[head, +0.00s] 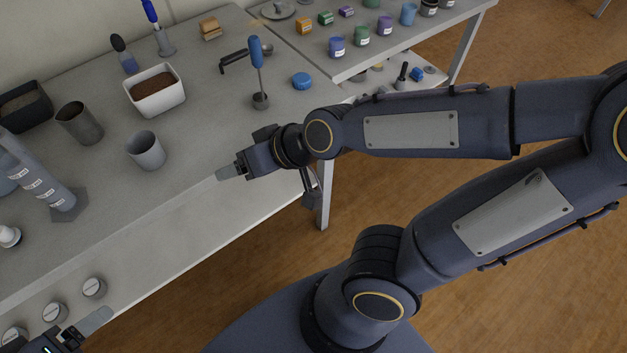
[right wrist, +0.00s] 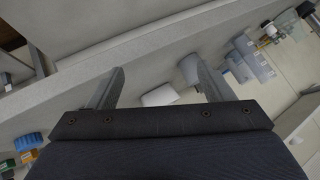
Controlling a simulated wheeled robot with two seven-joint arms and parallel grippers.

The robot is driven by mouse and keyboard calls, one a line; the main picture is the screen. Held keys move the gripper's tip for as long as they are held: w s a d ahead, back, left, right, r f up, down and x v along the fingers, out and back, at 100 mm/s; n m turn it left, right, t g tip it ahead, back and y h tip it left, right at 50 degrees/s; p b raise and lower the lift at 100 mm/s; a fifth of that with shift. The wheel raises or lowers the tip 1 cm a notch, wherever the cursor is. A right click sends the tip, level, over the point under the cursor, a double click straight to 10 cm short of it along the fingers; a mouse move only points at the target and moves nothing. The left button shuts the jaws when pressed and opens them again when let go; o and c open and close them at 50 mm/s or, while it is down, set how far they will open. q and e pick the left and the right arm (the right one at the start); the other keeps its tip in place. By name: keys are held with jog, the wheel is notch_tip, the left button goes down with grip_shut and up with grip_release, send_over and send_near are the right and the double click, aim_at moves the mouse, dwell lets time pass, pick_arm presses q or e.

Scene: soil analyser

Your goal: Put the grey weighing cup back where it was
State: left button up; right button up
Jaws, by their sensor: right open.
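The grey weighing cup (head: 146,152) appears to be the light grey cup standing upright and empty-looking near the table's front edge. My right gripper (head: 229,172) is to its right, apart from it, over the table's front edge. In the right wrist view my right gripper (right wrist: 160,88) has its two fingers wide apart with nothing gripped. A grey cup-like shape (right wrist: 189,69) shows there, partly behind one finger, probably the same cup. My left gripper (head: 97,321) shows only in part at the bottom left; its opening is unclear.
A dark metal cup (head: 79,124) and a white tub of soil (head: 155,93) stand behind the grey cup. A labelled cylinder (head: 45,185) is to the left. A blue-handled tool in a holder (head: 260,100) and a blue lid (head: 302,81) are to the right. The front strip is mostly clear.

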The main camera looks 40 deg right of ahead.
jog(key=s+d+r+m+g+h, duration=0.15)
jog(key=s+d, duration=0.45)
jog(key=s, duration=0.6)
notch_tip(320, 180, up, 9)
jog(key=p, duration=0.9)
jog(key=shift+w+d, duration=0.2)
jog(key=shift+w, duration=0.05)
jog(key=shift+g+h, duration=0.25)
